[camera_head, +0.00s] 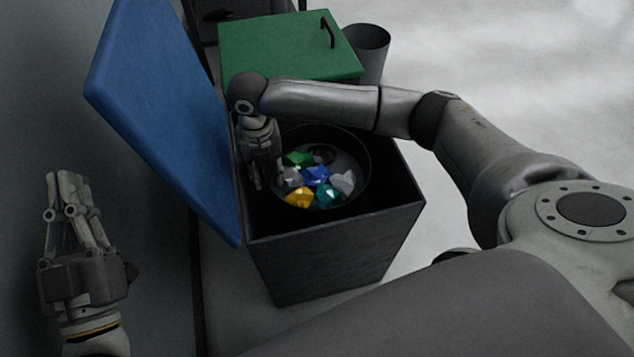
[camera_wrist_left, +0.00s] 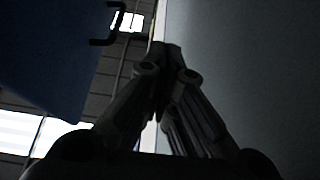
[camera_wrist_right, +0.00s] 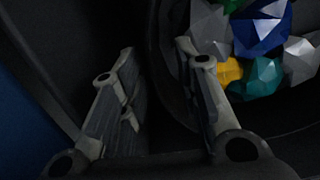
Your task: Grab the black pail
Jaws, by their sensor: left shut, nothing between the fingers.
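The black pail (camera_head: 347,147) stands inside an open dark bin (camera_head: 335,252) and holds several crumpled pieces in green, blue, yellow, teal and grey. In the right wrist view the pail (camera_wrist_right: 290,122) is at the upper right. My right gripper (camera_head: 264,182) points down into the bin at the pail's left rim. Its fingers (camera_wrist_right: 160,75) are apart, one on the outer side of the rim and one over the pail's inside; contact with the wall cannot be told. My left gripper (camera_head: 70,185) is shut and empty, far left of the bin, beside a wall.
The bin's blue lid (camera_head: 165,110) stands open on its left side. A bin with a closed green lid (camera_head: 285,48) is behind, with a grey cylindrical can (camera_head: 371,50) to its right. The pale floor (camera_head: 520,60) at the right is clear.

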